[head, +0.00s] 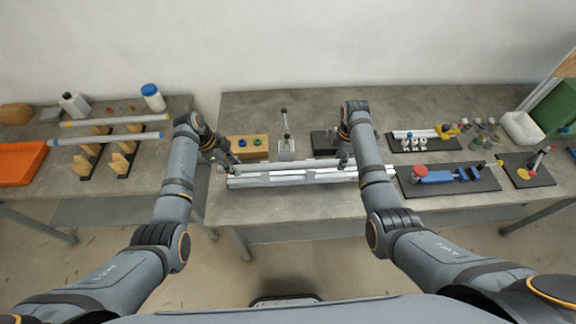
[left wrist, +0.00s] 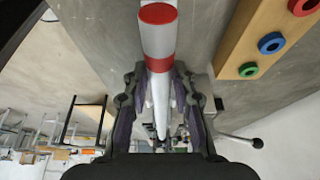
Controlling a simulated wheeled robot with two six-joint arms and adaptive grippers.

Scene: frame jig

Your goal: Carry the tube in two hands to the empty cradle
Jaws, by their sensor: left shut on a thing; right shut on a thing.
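A long pale tube (head: 290,163) is held in both grippers, just above or at the back edge of a silver aluminium rail (head: 290,179); whether they touch I cannot tell. My left gripper (head: 229,161) is shut on the tube near its left end. The left wrist view shows that end with a red cap, a grey section (left wrist: 158,40) and a red band. My right gripper (head: 343,160) is shut on it further right. On the left table, wooden cradles (head: 122,160) on dark bases hold a yellow-ended tube (head: 115,121) and a blue-ended tube (head: 105,138); their front saddles look bare.
Behind the tube stand a wooden block with coloured rings (head: 247,154) and a lever fixture (head: 286,148). A blue clamp on a dark mat (head: 447,178) lies to the right. An orange tray (head: 20,163) and bottles (head: 152,97) are on the left table. A gap separates the tables.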

